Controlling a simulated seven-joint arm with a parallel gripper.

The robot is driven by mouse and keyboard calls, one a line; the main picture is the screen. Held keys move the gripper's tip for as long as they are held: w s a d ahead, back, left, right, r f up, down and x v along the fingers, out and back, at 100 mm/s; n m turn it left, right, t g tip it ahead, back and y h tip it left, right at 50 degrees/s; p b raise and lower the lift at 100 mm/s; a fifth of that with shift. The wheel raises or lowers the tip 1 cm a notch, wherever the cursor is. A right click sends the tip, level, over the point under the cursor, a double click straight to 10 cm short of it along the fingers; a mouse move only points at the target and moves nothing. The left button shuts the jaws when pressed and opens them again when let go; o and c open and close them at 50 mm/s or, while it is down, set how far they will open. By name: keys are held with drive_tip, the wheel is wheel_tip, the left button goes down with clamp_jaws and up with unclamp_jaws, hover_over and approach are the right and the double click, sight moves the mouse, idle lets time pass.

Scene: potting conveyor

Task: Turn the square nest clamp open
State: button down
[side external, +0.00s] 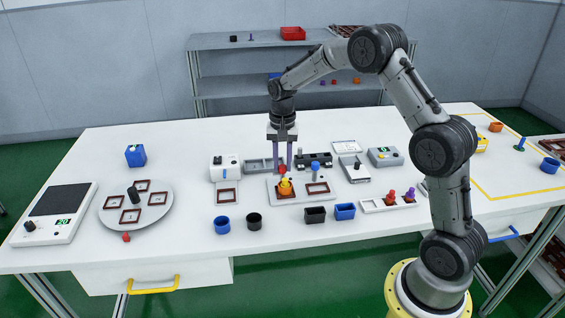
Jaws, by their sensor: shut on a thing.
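My gripper (282,166) points straight down over the middle of the table. Its fingers are shut on a small red knob (283,170) at the back of a light grey plate (301,199); I take this knob to be the square nest clamp's handle. The plate carries two brown square nests. A yellow round part (285,186) sits at the left nest (284,197), just in front of the knob. The right nest (317,188) looks empty. How far the clamp is turned is too small to tell.
Blue (223,224) and black (254,221) cups stand in front. A round grey turntable (154,218) is farther left. The table's back left is mostly clear.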

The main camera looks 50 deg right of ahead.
sight(282, 166)
drive_tip(key=c, duration=0.7)
unclamp_jaws()
drive_tip(key=shift+o, duration=0.2)
drive_tip(key=shift+r, duration=0.1)
wheel_tip(282, 166, up, 14)
